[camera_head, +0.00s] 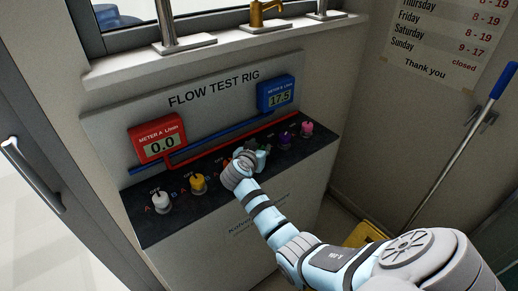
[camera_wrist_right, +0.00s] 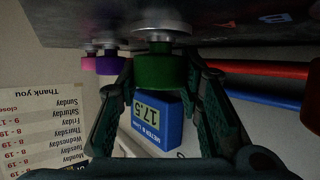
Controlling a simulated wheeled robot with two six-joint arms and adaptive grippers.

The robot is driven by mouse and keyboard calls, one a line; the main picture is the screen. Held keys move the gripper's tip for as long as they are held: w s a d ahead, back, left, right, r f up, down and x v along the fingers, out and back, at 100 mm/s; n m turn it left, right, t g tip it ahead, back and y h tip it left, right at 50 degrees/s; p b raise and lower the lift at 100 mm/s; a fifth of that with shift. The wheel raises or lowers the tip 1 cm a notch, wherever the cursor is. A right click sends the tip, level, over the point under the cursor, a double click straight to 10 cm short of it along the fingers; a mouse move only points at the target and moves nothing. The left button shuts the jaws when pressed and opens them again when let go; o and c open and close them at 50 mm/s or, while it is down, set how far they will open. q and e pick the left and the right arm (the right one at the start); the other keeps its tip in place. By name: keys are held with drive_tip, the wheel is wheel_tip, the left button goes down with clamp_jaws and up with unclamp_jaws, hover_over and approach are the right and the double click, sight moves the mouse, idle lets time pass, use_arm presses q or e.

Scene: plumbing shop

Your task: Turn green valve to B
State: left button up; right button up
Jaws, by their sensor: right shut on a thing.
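My right gripper (camera_head: 256,157) is over the dark panel of the flow test rig, at the green valve. In the right wrist view its two fingers (camera_wrist_right: 160,72) stand on either side of the green valve knob (camera_wrist_right: 153,71) and are shut on it. In the head view the gripper hides most of this valve. The red Meter A (camera_head: 158,143) reads 0.0. The blue Meter B (camera_head: 276,95) reads 17.5. My left gripper is not in view.
A white valve (camera_head: 161,203) and a yellow valve (camera_head: 198,183) stand to the left on the panel. A purple valve (camera_head: 284,139) and a pink valve (camera_head: 306,130) stand close on the right. Taps stand on the ledge above. A blue-handled pole (camera_head: 460,140) leans at right.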

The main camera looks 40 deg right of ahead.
drive_tip(key=o, duration=1.2)
drive_tip(key=shift+c, duration=0.2)
drive_tip(key=v, duration=1.2)
drive_tip(key=shift+d, duration=0.1)
